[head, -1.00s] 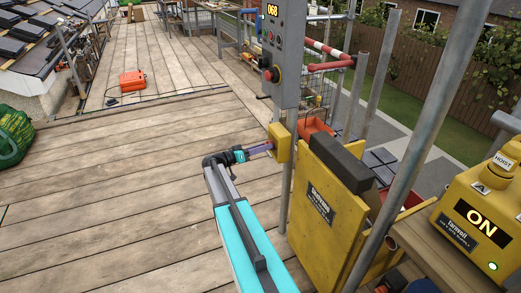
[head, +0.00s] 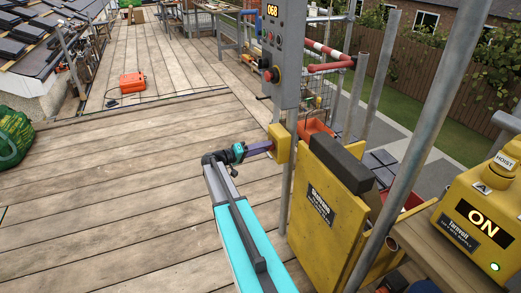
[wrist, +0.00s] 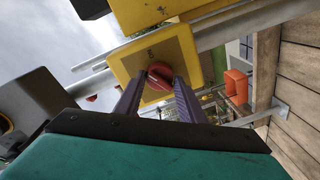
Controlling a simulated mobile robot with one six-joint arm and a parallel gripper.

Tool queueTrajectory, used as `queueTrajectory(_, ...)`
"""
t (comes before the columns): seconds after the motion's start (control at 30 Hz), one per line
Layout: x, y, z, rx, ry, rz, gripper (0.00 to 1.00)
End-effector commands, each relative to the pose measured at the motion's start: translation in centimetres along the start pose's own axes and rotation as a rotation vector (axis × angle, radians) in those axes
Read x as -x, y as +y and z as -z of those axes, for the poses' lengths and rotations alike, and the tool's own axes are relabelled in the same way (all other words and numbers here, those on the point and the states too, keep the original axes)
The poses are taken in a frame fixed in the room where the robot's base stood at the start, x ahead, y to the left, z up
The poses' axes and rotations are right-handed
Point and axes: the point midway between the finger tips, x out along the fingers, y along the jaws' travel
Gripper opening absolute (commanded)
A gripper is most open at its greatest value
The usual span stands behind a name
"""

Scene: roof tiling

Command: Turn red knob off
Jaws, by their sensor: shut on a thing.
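The red knob (wrist: 159,75) sits on the face of a small yellow box (wrist: 187,62) in the wrist view. In the head view the yellow box (head: 282,146) is fixed to a grey post below a grey control panel, and the knob is hidden there. My gripper (head: 270,145) reaches it from the left. In the wrist view my gripper (wrist: 160,84) has its two dark fingers on either side of the knob, shut on it.
A grey panel (head: 284,52) with a red button and a display reading 068 is above the box. A yellow gate (head: 318,208) stands just right of the post. A yellow hoist supply box (head: 478,215) reads ON with a green light. The plank deck (head: 120,200) at left is mostly clear.

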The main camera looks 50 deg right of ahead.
Motion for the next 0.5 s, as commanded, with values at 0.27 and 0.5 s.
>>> queueTrajectory(0.27, -0.31, 0.33, 0.59, 0.237, -0.013, 0.007, 0.14)
queueTrajectory(0.5, -0.32, 0.41, 0.68, 0.454, -0.032, 0.015, 0.14)
